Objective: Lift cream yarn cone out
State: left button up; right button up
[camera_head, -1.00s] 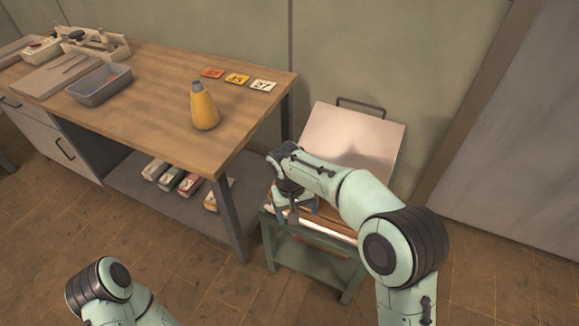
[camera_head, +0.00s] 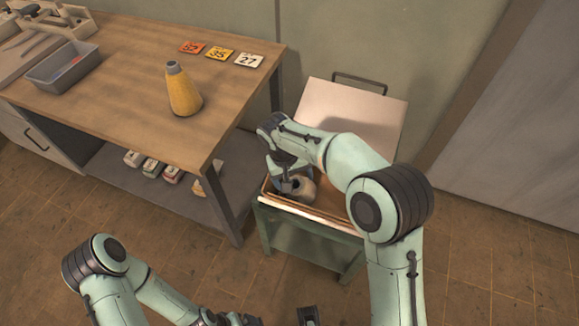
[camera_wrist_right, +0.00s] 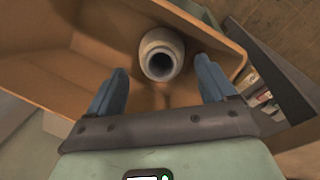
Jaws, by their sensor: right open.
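The cream yarn cone (camera_head: 306,189) sits inside an open brown-lined box (camera_head: 335,196). In the right wrist view the cone (camera_wrist_right: 162,42) shows end-on, its dark round hole facing the camera, inside the box (camera_wrist_right: 75,65). My right gripper (camera_head: 288,187) is low over the box. Its blue fingers (camera_wrist_right: 160,68) are open, one on each side of the cone's near end in the picture, with gaps visible; the depth between them and the cone is unclear. My left gripper (camera_head: 240,319) is at the bottom edge, cut off, and its jaws are not clear.
The box's lid (camera_head: 352,118) stands open behind, on a green stand (camera_head: 300,243). A wooden workbench (camera_head: 130,90) at left holds a yellow cone (camera_head: 183,92), number cards (camera_head: 219,54) and a grey tray (camera_head: 63,67).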

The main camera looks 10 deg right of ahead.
aim_at(296, 184)
jog(key=shift+d+f, duration=0.25)
jog(key=shift+f, duration=0.9)
jog(key=shift+d+f, duration=0.2)
jog(key=shift+f, duration=0.95)
pick_arm(q)
jog(key=shift+f, duration=0.15)
pick_arm(e)
jog(key=shift+r, duration=0.1)
jog(key=c, duration=1.1)
pick_arm(q)
jog(key=w+r+p, duration=0.5)
jog(key=r+p, duration=0.2)
jog(key=r, duration=0.2)
jog(key=shift+w+t, duration=0.15)
jog(key=shift+t, duration=0.15)
pick_arm(e)
jog(key=shift+s+a+r, duration=0.7)
jog(key=shift+s+r, duration=0.3)
jog(key=shift+r, duration=2.1)
jog(key=shift+s+a+r, duration=0.75)
jog(key=shift+s+r, duration=0.3)
jog(key=shift+r, duration=2)
jog(key=shift+s+a+r, duration=0.7)
jog(key=shift+s+r, duration=0.3)
jog(key=shift+r, duration=2.1)
jog(key=shift+c, duration=0.2)
